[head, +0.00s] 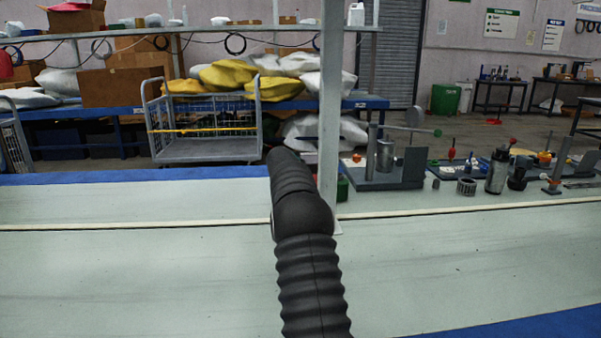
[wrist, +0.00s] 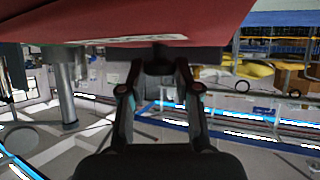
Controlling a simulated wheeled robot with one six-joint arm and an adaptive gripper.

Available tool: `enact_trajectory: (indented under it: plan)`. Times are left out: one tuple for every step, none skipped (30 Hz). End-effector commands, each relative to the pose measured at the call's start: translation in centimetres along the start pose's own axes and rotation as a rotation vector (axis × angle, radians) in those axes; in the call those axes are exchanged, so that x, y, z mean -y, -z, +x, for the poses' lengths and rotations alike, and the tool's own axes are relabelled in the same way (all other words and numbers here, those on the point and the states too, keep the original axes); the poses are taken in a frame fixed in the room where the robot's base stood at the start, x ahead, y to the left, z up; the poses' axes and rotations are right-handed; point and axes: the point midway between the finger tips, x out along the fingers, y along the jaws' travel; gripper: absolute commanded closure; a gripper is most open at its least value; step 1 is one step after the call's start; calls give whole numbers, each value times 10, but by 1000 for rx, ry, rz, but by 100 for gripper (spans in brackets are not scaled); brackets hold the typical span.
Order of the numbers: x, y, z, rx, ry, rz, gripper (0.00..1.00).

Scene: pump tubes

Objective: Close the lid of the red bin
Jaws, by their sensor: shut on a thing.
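A large red panel, which looks like the lid of the red bin (wrist: 110,18), fills the top of the wrist view. Its lower edge is dark grey. My gripper (wrist: 160,58) reaches up to this edge, with its two dark fingers close to it and its tips partly hidden there. The gripper is shut on the edge of the lid. The rest of the bin is out of view, so the lid's angle cannot be told. The head view shows neither the bin nor the gripper.
In the head view, a pale workbench (head: 120,270) spans the front, mostly bare. A post (head: 329,110) rises from it. Pump parts (head: 385,155) stand at its right. Behind are a wire cart (head: 205,125), shelves with sacks and a green bin (head: 446,98).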

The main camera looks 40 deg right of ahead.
Motion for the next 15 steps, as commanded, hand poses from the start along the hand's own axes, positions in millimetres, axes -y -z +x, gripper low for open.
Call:
enact_trajectory:
  plan:
    - [0,0,0,2,0,-2,100]
    - [0,0,0,3,0,-2,100]
    - [0,-1,0,3,0,-2,100]
    - [0,-1,0,3,0,-2,100]
    - [0,-1,0,4,0,-2,100]
    - [1,-1,0,4,0,-2,100]
    - [1,-1,0,4,0,-2,100]
    - [1,-1,0,4,1,-2,100]
    - [1,-1,0,4,1,-2,100]
    - [1,-1,0,4,1,-2,61]
    - [1,-2,0,4,1,-2,53]
    - [1,-2,0,4,1,-2,44]
    - [1,-2,0,4,1,-2,44]
    - [1,-1,0,4,1,-2,44]
    - [1,-1,0,4,1,-2,44]
